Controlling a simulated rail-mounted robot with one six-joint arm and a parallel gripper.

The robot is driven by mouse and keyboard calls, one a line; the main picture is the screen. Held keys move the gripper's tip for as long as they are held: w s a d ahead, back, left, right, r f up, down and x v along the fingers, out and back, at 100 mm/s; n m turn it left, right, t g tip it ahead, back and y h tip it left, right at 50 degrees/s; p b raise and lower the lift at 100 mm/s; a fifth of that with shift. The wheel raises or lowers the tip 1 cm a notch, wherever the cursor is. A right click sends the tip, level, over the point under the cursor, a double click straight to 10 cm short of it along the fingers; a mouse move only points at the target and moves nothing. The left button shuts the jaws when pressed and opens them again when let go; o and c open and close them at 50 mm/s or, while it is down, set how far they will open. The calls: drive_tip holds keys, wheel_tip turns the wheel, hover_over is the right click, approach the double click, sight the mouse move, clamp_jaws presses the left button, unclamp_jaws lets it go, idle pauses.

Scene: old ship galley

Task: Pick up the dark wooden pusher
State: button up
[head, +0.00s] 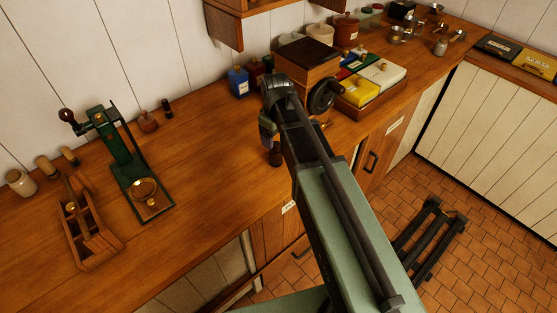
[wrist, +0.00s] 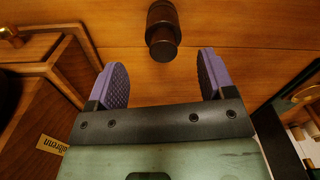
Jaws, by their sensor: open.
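The dark wooden pusher (wrist: 162,32) is a short, dark brown turned cylinder with a wider knob end. In the wrist view it is at the top centre, just beyond the fingertips and roughly centred between them. In the head view the pusher (head: 275,156) shows as a dark stub on the counter near its front edge, just below my gripper (head: 269,133). My gripper also shows in the wrist view (wrist: 160,78), with two purple ribbed finger pads spread apart and nothing between them. My arm hides part of the counter around it in the head view.
A wooden grinder box (head: 304,62) with a dark wheel (head: 322,96) stands close by on the right. A green lever press (head: 125,155) and a wooden tool caddy (head: 88,225) stand to the left. The counter (head: 215,140) between press and gripper is mostly clear.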

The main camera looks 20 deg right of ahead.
sight(275, 152)
drive_tip(key=f+b, duration=0.3)
drive_tip(key=f, duration=0.1)
drive_tip(key=f+b, duration=0.3)
drive_tip(key=f, duration=0.1)
drive_tip(key=shift+a, duration=0.2)
drive_tip(key=shift+s+r, duration=0.1)
drive_tip(key=shift+r, duration=0.25)
drive_tip(key=c, duration=1.1)
